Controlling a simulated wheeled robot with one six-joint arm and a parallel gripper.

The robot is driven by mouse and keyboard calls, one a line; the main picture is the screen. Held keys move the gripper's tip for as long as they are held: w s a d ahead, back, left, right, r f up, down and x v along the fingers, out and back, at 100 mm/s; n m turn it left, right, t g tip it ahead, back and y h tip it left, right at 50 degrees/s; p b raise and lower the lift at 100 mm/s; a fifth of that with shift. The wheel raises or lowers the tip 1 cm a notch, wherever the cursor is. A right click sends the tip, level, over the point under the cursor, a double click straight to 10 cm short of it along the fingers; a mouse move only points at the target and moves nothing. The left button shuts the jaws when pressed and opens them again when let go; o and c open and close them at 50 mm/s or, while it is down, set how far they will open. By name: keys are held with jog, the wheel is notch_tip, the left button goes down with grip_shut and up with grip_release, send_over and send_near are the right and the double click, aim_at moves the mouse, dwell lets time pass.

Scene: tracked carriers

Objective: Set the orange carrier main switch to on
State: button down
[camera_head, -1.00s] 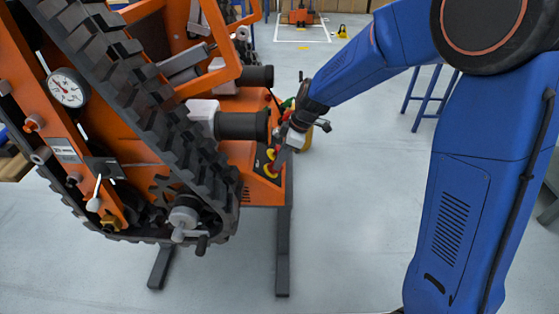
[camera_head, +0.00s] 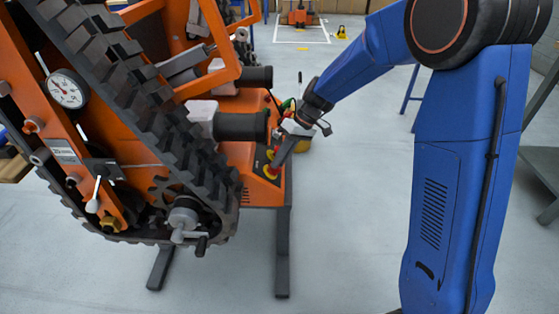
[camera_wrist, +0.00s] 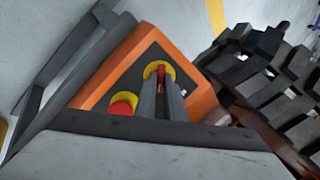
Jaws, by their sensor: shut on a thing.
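The orange carrier (camera_head: 262,190) stands at the left, with a dark control panel on its box end. In the wrist view, the main switch (camera_wrist: 159,71) is a red handle on a yellow round plate, set in the dark panel (camera_wrist: 135,75) of an orange box. My gripper (camera_wrist: 161,84) has its two grey fingers closed around the red handle and partly hides it. A red round button (camera_wrist: 122,106) on a yellow ring sits beside the switch, to its lower left.
Black rubber track (camera_head: 150,120) runs along the carrier, and it also shows in the wrist view (camera_wrist: 262,75). A dark cylinder (camera_head: 242,126) juts out just left of my gripper. A grey table (camera_head: 541,150) stands at the right. The floor in between is clear.

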jog(key=m, duration=0.2)
jog(key=m+y, duration=0.1)
jog(key=m, duration=0.4)
jog(key=shift+w+d+f+g+y, duration=0.15)
jog(key=shift+d+g+y, duration=0.15)
jog(key=shift+y, duration=0.1)
dwell(0.3)
jog(key=c, duration=1.8)
grip_release()
jog(key=shift+c, duration=0.2)
jog(key=v, duration=1.7)
jog(key=shift+d, duration=0.25)
